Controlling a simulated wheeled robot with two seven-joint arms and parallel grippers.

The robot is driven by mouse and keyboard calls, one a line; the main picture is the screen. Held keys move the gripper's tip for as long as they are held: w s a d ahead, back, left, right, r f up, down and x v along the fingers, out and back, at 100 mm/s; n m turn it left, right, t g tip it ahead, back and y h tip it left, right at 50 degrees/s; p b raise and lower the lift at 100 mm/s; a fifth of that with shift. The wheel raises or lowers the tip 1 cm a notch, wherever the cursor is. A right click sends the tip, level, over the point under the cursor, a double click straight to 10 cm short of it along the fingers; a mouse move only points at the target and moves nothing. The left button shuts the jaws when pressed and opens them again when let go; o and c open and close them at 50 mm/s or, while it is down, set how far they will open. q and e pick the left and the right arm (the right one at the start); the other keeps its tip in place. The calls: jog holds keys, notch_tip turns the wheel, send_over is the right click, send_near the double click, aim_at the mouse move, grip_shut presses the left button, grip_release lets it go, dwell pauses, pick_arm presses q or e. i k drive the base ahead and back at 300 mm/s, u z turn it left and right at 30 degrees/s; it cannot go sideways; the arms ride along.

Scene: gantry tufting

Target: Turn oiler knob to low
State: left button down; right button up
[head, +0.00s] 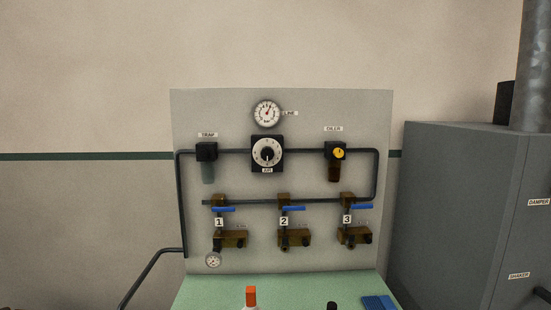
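The oiler (335,152) is a black block on the upper right of the grey wall panel, under a small OILER label (333,128). Its yellow knob (339,154) is on the front face, with a small dark mark that is too small to read. A dark brown bowl (334,174) hangs below the block. Neither of my grippers shows in the head view, and nothing touches the knob.
A green table (205,290) below holds an orange-capped bottle (251,297) and a blue item (378,303). A grey cabinet (450,200) stands right.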

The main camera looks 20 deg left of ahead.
aim_at(337, 153)
jog(key=z, duration=0.2)
jog(key=k, duration=0.3)
jog(key=z, duration=1.05)
jog(key=k, duration=1.05)
jog(key=z, duration=0.85)
jog(key=i, duration=2.8)
jog(key=u, duration=1.3)
jog(key=i, duration=0.85)
jog(key=u, duration=1.5)
jog(key=i, duration=0.35)
jog(key=u, duration=0.2)
